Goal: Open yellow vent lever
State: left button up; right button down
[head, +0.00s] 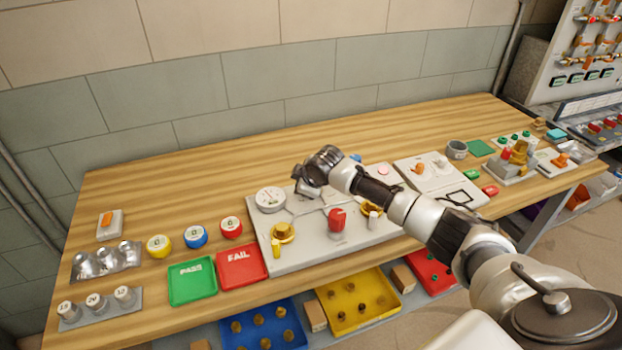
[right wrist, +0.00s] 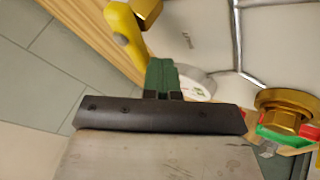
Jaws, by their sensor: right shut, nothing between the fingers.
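The yellow vent lever (head: 276,249) hangs down from a brass valve (head: 283,232) at the left part of a pale panel on the bench. In the right wrist view the yellow lever (right wrist: 127,35) is at the top, just up and left of my fingertips, with the brass body (right wrist: 147,10) at its upper end. My right gripper (head: 303,180) is above the back of the panel, near the gauge. In the wrist view its green fingers (right wrist: 162,76) are together and empty. I cannot tell the distance from fingers to lever. My left gripper is not in view.
The panel (head: 310,258) also carries a round gauge (head: 270,199), a red valve (head: 337,219) and a second brass valve (head: 370,211). A green PASS tray (head: 192,298) and a red FAIL tray (head: 241,283) lie left of it. The bench's back left is clear.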

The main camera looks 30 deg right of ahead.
jog(key=m+h, duration=0.1)
jog(key=w+m+p, duration=0.1)
jog(key=m, duration=0.1)
jog(key=shift+w+a+r+h+p, duration=0.1)
jog(key=shift+w+r+h+p, duration=0.05)
jog(key=shift+h+p, duration=0.2)
jog(key=m+h, duration=0.1)
jog(key=w+m+h, duration=0.1)
jog(key=shift+d+m+g, duration=0.2)
jog(key=shift+m+g, duration=0.1)
jog(key=m, duration=0.1)
jog(key=m+h, duration=0.1)
jog(key=w+g, duration=0.1)
jog(key=shift+d+f+m, duration=0.25)
jog(key=shift+d+m, duration=0.05)
jog(key=shift+m, duration=0.1)
jog(key=m+h+b, duration=0.1)
jog(key=w+d+m+g+b, duration=0.1)
jog(key=m, duration=0.1)
jog(key=shift+h, duration=0.35)
jog(key=shift+w+d+m+g, duration=0.1)
jog(key=shift+m+g, duration=0.2)
jog(key=shift+g, duration=0.1)
jog(key=shift+d, duration=0.25)
pick_arm(q)
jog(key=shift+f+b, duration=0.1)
jog(key=shift+b, duration=0.2)
pick_arm(e)
jog(key=shift+w+d+r, duration=0.1)
jog(key=shift+w, duration=0.05)
